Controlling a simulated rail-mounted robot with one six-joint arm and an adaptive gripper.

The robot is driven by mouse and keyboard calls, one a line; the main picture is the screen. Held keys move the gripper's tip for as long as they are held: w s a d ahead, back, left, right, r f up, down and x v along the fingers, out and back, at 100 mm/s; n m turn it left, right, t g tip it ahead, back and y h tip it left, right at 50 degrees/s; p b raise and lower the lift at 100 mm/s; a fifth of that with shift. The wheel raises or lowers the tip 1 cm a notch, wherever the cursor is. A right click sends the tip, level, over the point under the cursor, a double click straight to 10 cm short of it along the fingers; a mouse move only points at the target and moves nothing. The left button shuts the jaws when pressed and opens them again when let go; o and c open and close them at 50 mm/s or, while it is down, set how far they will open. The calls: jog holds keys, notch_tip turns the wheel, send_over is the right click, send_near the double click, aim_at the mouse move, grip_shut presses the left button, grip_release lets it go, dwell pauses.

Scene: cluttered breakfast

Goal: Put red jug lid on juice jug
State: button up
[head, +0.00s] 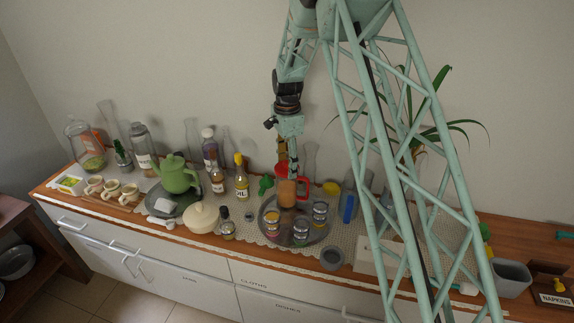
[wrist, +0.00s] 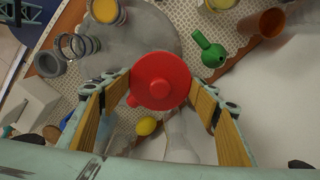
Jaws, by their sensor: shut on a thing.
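My gripper (head: 292,172) points down over the back of the round tray (head: 265,222). In the wrist view its two fingers (wrist: 160,88) are shut on the round red jug lid (wrist: 160,80), one on each side, with its knob facing the camera. The juice jug (head: 287,193), orange with a red handle (head: 304,187), stands upright at the tray's back edge, below my gripper. In the wrist view the lid hides most of what is under it; a small red part (wrist: 131,101) shows at its lower left. I cannot tell whether the lid touches the jug.
Several jars, one of them here (head: 300,234), stand on the tray in front of the jug. A green object (head: 265,185) lies left of it, and an oil bottle (head: 241,183) stands farther left. A yellow-topped item (head: 331,188) and a blue one (head: 348,208) are to the right.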

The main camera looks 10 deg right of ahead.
jog(key=shift+f, duration=0.15)
jog(key=o, duration=0.9)
jog(key=shift+r+p, duration=1)
jog(key=shift+r, duration=2)
